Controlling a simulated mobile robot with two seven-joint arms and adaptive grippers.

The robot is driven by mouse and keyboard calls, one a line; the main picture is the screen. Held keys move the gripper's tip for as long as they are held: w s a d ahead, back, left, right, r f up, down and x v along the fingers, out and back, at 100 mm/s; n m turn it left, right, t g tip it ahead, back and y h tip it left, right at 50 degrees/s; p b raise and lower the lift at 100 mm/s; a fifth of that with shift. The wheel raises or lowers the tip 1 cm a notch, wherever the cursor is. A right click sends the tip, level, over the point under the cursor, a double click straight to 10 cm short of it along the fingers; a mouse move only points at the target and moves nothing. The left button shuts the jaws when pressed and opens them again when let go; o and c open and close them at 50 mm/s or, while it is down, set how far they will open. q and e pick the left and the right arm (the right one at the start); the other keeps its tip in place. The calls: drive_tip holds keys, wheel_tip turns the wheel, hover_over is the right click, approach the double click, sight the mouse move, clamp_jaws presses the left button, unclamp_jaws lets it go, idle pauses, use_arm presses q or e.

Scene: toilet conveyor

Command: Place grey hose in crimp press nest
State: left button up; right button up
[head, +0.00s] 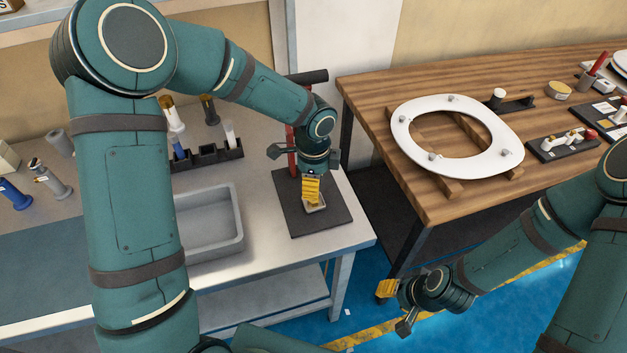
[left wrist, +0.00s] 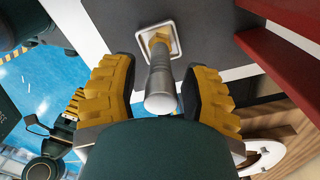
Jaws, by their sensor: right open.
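The grey hose (left wrist: 160,82) stands between the fingers of my left gripper (left wrist: 160,95) in the left wrist view. Its brass end (left wrist: 158,42) is inside the pale square rim of the crimp press nest (left wrist: 176,41). A gap shows on each side of the hose, so the left gripper is open around it. In the head view, my left gripper (head: 311,190) is low over the nest (head: 317,207) on the press's dark base plate (head: 335,222) and hides the hose. My right gripper (head: 395,303) is open and empty, over the floor in front of the wooden table.
The press's red column (head: 292,150) and black handle (head: 308,76) rise behind my left gripper. A black rack (head: 207,157) and a grey tray (head: 238,215) are to the left. The wooden table (head: 440,200) holds a white toilet seat (head: 403,130).

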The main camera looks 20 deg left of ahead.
use_arm(q)
drive_tip(key=shift+r, duration=0.25)
wheel_tip(320, 180, up, 12)
drive_tip(key=shift+p, duration=1.2)
